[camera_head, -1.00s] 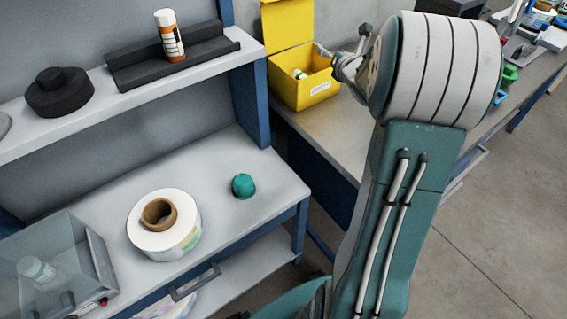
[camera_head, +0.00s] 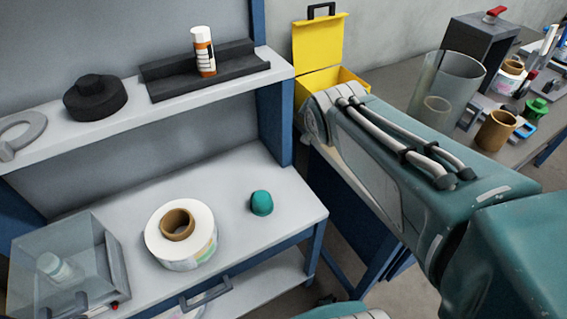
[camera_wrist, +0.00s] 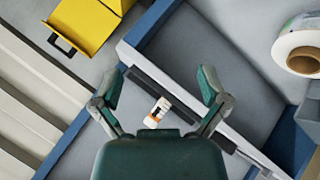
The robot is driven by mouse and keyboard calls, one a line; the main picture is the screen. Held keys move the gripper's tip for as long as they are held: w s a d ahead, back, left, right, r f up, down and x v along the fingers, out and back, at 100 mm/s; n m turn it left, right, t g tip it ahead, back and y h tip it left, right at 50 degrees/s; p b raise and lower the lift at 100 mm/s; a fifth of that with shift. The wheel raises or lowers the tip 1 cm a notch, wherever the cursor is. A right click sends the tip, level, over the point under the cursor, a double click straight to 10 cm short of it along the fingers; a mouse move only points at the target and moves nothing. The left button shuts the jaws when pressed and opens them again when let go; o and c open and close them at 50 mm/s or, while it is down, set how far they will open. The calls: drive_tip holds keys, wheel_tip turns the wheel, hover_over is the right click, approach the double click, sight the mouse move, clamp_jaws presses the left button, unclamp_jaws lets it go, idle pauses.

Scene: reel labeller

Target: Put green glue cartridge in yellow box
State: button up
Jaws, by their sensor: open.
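The yellow box (camera_head: 318,80) stands with its lid up on the bench at the back; my arm hides part of it and I cannot see inside it now. Its yellow lid with the black handle shows at upper left in the wrist view (camera_wrist: 84,26). A white cartridge with an orange band (camera_head: 203,52) stands upright in a black holder on the shelf. In the wrist view this cartridge (camera_wrist: 157,112) appears between the fingers. My gripper (camera_wrist: 160,86) is open and empty, apart from the cartridge. No green cartridge is visible now.
A black round piece (camera_head: 95,98) sits on the shelf left of the black holder (camera_head: 160,86). Below are a white label roll (camera_head: 160,250), a teal dome (camera_head: 261,203) and a clear-covered case (camera_head: 90,235). A clear cylinder (camera_head: 455,75) stands on the right bench.

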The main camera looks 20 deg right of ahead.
drive_tip(key=s+a+f+m+g+y, duration=0.3)
drive_tip(key=s+a+m, duration=0.4)
drive_tip(key=s, duration=0.6)
drive_tip(key=shift+s+a+f+g, duration=0.2)
drive_tip(key=shift+s+a+g, duration=0.1)
drive_tip(key=shift+a, duration=0.8)
drive_tip(key=shift+w, duration=0.1)
